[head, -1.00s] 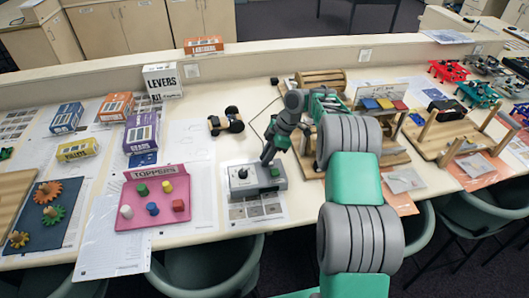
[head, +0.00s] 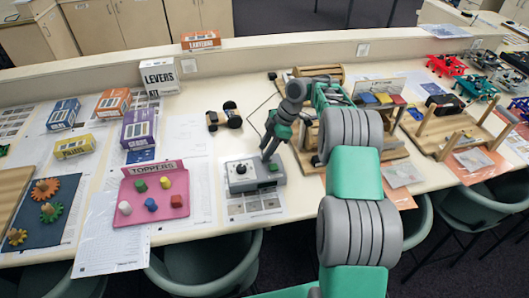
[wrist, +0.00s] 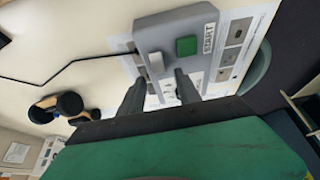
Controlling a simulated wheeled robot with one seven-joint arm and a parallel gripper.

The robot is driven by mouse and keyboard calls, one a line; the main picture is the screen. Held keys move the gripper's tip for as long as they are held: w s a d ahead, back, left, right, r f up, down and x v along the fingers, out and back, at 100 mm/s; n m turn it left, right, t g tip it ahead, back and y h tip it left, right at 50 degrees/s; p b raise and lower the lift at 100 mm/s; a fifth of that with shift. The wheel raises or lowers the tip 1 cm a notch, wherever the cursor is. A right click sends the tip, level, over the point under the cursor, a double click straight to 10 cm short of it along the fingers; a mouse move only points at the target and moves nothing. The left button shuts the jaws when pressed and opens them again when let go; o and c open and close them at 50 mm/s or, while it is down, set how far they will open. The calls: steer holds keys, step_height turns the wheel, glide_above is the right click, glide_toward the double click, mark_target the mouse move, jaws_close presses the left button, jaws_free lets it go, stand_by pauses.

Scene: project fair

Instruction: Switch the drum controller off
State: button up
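The drum controller is a grey box (head: 236,187) on the table, with a black round knob on its left and a green button (head: 273,167) on its right. The wrist view shows the box (wrist: 178,27), the green button (wrist: 187,46) beside a START label, and a pale switch-like block (wrist: 156,62). My gripper (head: 267,155) points down at the right half of the box. In the wrist view its two dark fingers (wrist: 158,88) are apart, with the pale block showing between and beyond them. Contact cannot be told. The black knob is hidden in the wrist view.
A pink TOPPERS tray (head: 133,215) with coloured pegs stands left of the controller. A small wheeled toy (head: 224,117) is behind it, near the cable. Wooden frames and a drum (head: 318,72) stand behind and right. Paper sheets lie in front.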

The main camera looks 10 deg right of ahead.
steer(key=p+v, duration=0.1)
steer(key=v, duration=0.5)
steer(key=s+a+r+m+t+h+b, duration=0.2)
steer(key=s+a+r+m, duration=0.5)
steer(key=r, duration=0.4)
steer(key=s+d+f+m+t+h+b, duration=0.1)
steer(key=s+m, duration=0.4)
steer(key=s, duration=0.5)
steer(key=s+d+f+m+t+h+b, duration=0.1)
steer(key=s+d+f+m+h, duration=0.1)
steer(key=s+m, duration=0.4)
steer(key=s+d+f, duration=0.1)
steer(key=s, duration=0.3)
steer(key=shift+s+d+f+t, duration=0.2)
steer(key=shift+s+d+t, duration=0.1)
steer(key=shift+s+d, duration=0.1)
